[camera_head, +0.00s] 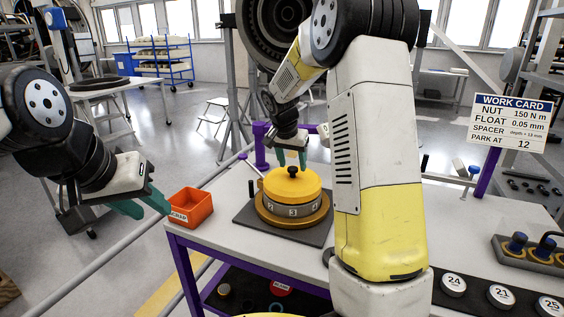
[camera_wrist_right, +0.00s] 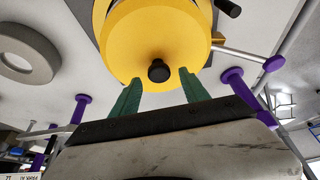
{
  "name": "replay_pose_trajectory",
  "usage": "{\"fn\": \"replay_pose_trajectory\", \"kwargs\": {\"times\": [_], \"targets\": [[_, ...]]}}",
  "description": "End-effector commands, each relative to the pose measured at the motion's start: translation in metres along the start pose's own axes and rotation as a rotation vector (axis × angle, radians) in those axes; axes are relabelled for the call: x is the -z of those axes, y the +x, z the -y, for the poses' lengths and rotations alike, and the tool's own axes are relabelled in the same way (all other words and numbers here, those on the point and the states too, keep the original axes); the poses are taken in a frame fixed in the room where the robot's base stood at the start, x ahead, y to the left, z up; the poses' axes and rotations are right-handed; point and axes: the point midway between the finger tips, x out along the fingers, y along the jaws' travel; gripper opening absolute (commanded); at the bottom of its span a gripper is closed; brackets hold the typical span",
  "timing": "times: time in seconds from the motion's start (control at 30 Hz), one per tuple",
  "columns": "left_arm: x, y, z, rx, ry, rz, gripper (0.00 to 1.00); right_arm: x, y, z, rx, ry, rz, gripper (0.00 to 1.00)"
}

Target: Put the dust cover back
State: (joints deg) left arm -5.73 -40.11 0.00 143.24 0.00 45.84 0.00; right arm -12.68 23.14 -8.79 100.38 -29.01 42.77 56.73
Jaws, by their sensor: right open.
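The dust cover (camera_head: 292,186) is a yellow round cap with a black knob (camera_head: 292,171). It sits on a grey numbered ring (camera_head: 291,210) in a bronze base on the table. My right gripper (camera_head: 291,160) is open just above the knob, its green fingers pointing down. In the right wrist view the yellow cover (camera_wrist_right: 155,45) lies beyond the two open fingers, with the black knob (camera_wrist_right: 159,71) showing between them. I cannot tell whether they touch the cover. My left gripper (camera_head: 142,203) is open and empty at the left, beside the orange bin.
The orange bin (camera_head: 190,207) stands on the table's left corner. A dark mat (camera_head: 261,228) lies under the base. My right arm hides the table's middle. Numbered round parts (camera_head: 454,284) and a tray with knobbed tools (camera_head: 532,254) are at the right. A work card (camera_head: 509,122) hangs above.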

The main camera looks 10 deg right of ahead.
Motion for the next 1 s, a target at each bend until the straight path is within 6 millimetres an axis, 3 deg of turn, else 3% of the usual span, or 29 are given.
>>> {"fn": "replay_pose_trajectory", "kwargs": {"times": [0.17,0.6,0.87,1.0], "targets": [[0.0,0.0,0.0,0.0,0.0,0.0,0.36,0.005,-0.01,0.0,0.001,0.002,-0.002,0.53],[0.0,0.0,0.0,0.0,0.0,0.0,0.36,0.005,-0.101,0.001,0.003,0.0,-0.003,0.53],[0.0,0.0,0.0,0.0,0.0,0.0,0.36,0.004,-0.13,-0.001,0.003,-0.001,0.0,0.53],[0.0,0.0,0.0,0.0,0.0,0.0,0.36,-0.008,-0.146,-0.017,0.04,-0.036,0.013,0.53]]}}
